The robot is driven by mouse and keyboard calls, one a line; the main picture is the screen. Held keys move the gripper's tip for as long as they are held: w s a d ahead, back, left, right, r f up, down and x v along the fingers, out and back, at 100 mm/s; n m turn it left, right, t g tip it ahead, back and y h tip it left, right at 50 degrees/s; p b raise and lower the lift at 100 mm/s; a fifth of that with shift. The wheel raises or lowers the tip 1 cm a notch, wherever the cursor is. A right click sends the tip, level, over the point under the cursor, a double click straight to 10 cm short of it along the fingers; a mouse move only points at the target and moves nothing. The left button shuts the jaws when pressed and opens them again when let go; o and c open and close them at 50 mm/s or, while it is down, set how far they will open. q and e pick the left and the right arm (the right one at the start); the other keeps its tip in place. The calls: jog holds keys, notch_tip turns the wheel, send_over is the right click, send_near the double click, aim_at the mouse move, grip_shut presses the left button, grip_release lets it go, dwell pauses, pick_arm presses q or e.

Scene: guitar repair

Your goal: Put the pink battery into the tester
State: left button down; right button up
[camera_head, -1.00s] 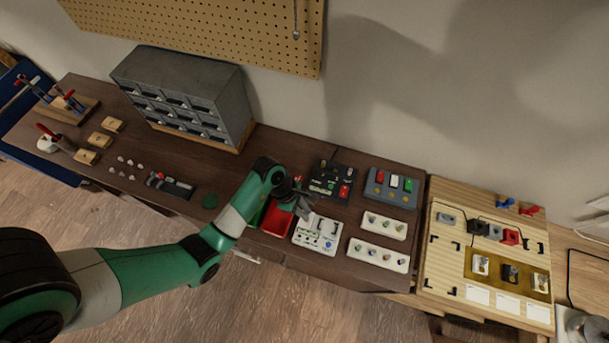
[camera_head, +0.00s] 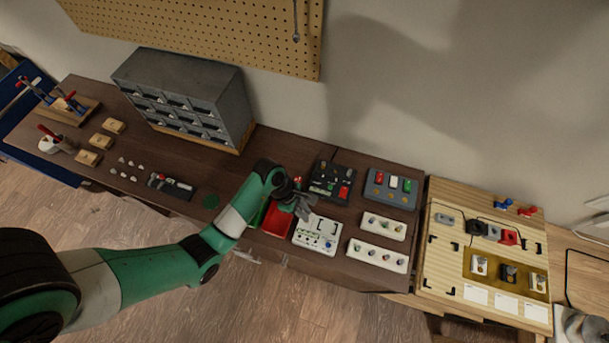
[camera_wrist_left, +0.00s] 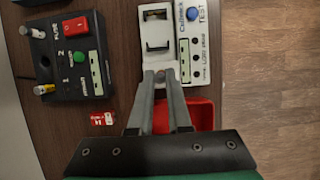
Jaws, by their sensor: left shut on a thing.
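The tester is a white device with a blue TEST button and an empty-looking slot. It lies on the dark bench in the head view (camera_head: 318,234) and at the top of the left wrist view (camera_wrist_left: 159,14). My left gripper (camera_head: 305,210) is low at the tester's back left edge; in the wrist view its fingertips (camera_wrist_left: 162,76) are close together at the tester's near edge. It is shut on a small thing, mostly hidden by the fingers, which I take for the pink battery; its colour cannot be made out. My right gripper is not in view.
A red bin (camera_head: 277,220) is beside the tester, under my arm. A black device (camera_wrist_left: 65,55) with a red switch and a small red-and-white item (camera_wrist_left: 102,119) are left of the gripper in the wrist view. White trays (camera_head: 378,254) stand right of the tester.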

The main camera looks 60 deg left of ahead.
pick_arm(q)
jog(key=shift+f+b, duration=0.85)
jog(key=shift+f, duration=0.5)
jog(key=c, duration=0.8)
grip_release()
jog(key=shift+o, duration=0.2)
jog(key=o, duration=0.4)
notch_tip(320, 180, up, 7)
jog(key=p, duration=0.8)
jog(key=shift+r, duration=0.1)
